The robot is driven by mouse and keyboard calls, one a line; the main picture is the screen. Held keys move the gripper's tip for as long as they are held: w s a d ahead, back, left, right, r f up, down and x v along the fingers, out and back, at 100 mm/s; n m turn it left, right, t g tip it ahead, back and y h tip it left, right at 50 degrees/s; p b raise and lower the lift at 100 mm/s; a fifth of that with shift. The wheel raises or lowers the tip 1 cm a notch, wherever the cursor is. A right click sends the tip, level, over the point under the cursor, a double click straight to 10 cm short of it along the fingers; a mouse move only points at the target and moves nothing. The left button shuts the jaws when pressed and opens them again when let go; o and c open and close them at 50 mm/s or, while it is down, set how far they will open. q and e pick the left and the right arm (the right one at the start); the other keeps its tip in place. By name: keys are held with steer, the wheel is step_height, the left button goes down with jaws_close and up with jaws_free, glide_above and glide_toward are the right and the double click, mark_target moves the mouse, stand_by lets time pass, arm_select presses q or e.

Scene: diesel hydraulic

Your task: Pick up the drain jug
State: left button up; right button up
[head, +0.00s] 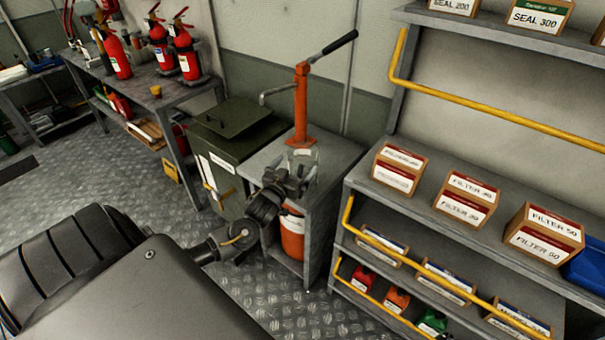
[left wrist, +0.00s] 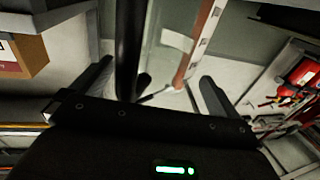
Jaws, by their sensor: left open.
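A small clear jug (head: 303,158), which looks like the drain jug, stands on the grey stand (head: 335,163) just in front of the orange hand pump (head: 301,105). My left gripper (head: 293,176) is at the near side of the jug, over the stand's front part, and hides its lower part. In the left wrist view my left gripper (left wrist: 155,88) shows its two fingers spread apart. A pale see-through surface between them may be the jug, but I cannot tell for sure. Whether the fingers are beside or around the jug is unclear. My right gripper is not in view.
The pump's black handle (head: 334,42) sticks up and right above the stand. A shelf rack with filter boxes (head: 398,168) and yellow rails is close on the right. A green bin (head: 228,150) stands left. An orange container (head: 292,235) sits inside the stand.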

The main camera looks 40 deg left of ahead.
arm_select(q)
steer(key=shift+w+a, duration=0.15)
steer(key=shift+w, duration=0.35)
steer(key=c, duration=1.1)
steer(key=shift+c, duration=0.5)
steer(key=shift+r, duration=0.15)
